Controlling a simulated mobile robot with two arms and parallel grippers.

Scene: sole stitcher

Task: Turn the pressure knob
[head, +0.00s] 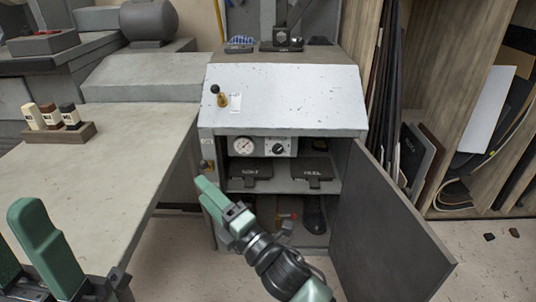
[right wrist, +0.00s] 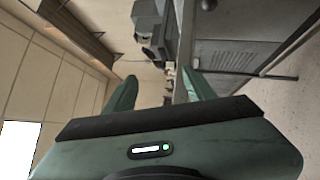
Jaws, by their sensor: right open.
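The pressure knob (head: 279,148) is a small black knob on a pale panel inside the open cabinet, just right of a round pressure gauge (head: 243,146). My right gripper (head: 208,190) is in front of the cabinet, below and left of the knob, and apart from it. Its green fingers stand apart with nothing between them, as the right wrist view (right wrist: 160,88) shows. I cannot make out the knob in that view. My left gripper (head: 25,245) is at the lower left beside the workbench, its green fingers apart and empty.
The cabinet door (head: 385,230) hangs open on the right. Below the knob, a shelf (head: 280,186) holds two dark pedals. The bench (head: 100,180) on the left carries a wooden block (head: 60,135) with small bottles. Sheets lean in a rack at the right.

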